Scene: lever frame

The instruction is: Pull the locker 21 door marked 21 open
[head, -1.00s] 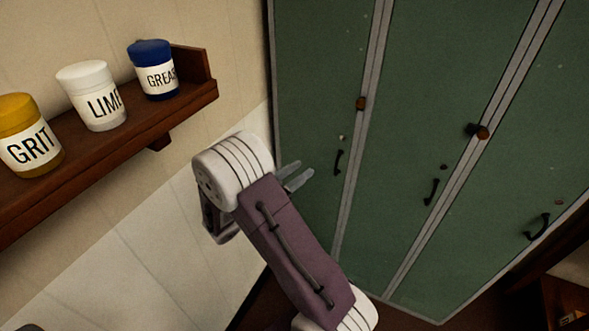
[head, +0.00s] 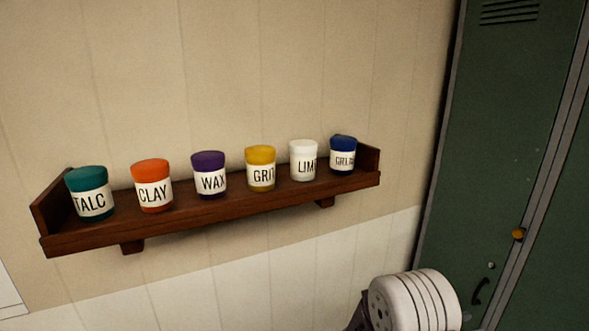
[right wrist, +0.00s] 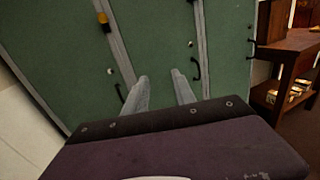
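Green locker doors stand at the right of the head view, where the nearest door (head: 490,140) has a dark handle (head: 480,291). The right wrist view shows several doors, including a left door (right wrist: 60,50) and a middle door (right wrist: 155,40) with a dark handle (right wrist: 196,68). No number 21 is readable, so I cannot tell which door is locker 21. My right gripper (right wrist: 161,82) is open and empty, its fingers pointing toward the middle door. Its distance from the door is unclear. My left gripper is not in view.
A wooden wall shelf (head: 215,215) holds several labelled jars, among them TALC (head: 90,195) and GRIT (head: 261,168). A yellow knob (head: 518,234) sits on the locker frame. A wooden table (right wrist: 290,60) stands right of the lockers.

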